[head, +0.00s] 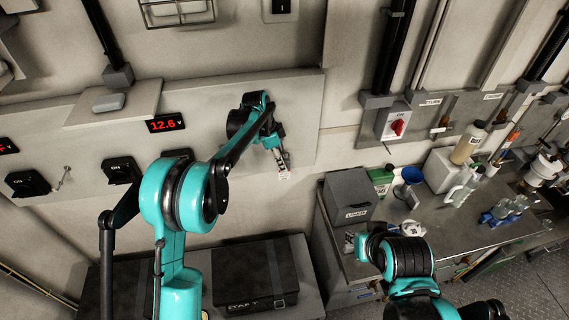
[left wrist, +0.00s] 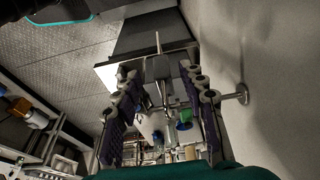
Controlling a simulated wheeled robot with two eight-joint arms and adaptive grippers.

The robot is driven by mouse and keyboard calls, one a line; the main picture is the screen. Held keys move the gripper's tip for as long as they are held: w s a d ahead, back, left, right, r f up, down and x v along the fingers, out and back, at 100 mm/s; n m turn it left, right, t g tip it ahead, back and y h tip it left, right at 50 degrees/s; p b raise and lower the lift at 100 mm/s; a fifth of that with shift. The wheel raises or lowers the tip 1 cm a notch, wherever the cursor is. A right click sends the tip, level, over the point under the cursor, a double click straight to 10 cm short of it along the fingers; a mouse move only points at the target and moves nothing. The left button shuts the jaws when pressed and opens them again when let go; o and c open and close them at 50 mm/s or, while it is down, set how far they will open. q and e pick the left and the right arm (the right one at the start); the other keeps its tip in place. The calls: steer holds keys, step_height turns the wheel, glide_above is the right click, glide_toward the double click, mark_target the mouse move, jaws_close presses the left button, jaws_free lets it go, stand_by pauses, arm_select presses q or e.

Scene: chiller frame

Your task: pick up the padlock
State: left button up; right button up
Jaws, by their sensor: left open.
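My left gripper (head: 282,158) is up against the pale wall panel in the head view, small and partly hidden by its own wrist. In the left wrist view its two dark padded fingers (left wrist: 160,105) stand apart. Between them is a grey block (left wrist: 157,69), which looks like the padlock, by a metal peg (left wrist: 233,96) that sticks out from the wall. I cannot tell whether either finger touches it. A pale tag (head: 285,175) shows just below the gripper in the head view.
A grey box (head: 352,195) stands on the metal bench (head: 440,235), with bottles and glassware to its right. Black cases (head: 255,268) lie below the panel. Another wall peg (head: 64,177) and black switches (head: 122,170) are on the panel's left.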

arm_select(q)
steer(key=x, duration=0.5)
steer(key=shift+w+f, duration=0.15)
steer(key=shift+f, duration=0.25)
jaws_close()
